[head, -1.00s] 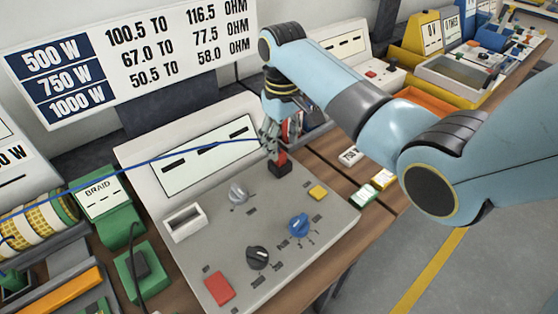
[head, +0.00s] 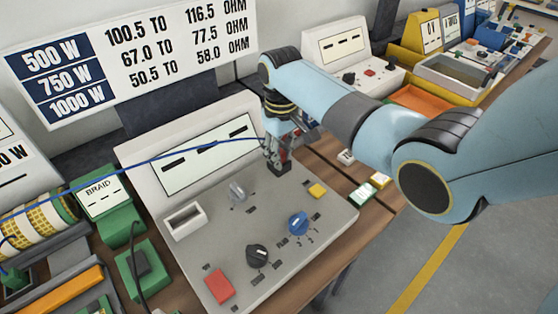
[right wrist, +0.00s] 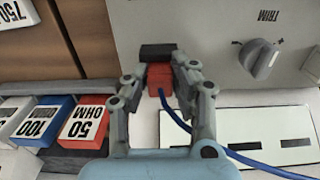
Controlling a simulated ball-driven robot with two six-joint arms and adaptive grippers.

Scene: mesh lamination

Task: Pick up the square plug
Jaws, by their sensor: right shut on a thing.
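The square plug, a red block with a blue cable, shows in the right wrist view (right wrist: 160,80) between the fingers of my right gripper (right wrist: 160,68). The gripper is shut on it. A black block (right wrist: 157,51) lies right at the plug's far end; it also shows on the grey control panel in the head view (head: 280,169). In the head view my right gripper (head: 277,155) is low over the panel's back right part and hides most of the plug. I cannot tell whether the plug is seated in the black block. My left gripper is not in view.
The grey panel (head: 222,248) carries several knobs, a red button (head: 219,287) and a yellow button (head: 317,191). The blue cable (head: 150,160) runs left across the panel. Labelled coloured blocks (right wrist: 83,121) lie left of the gripper in the right wrist view.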

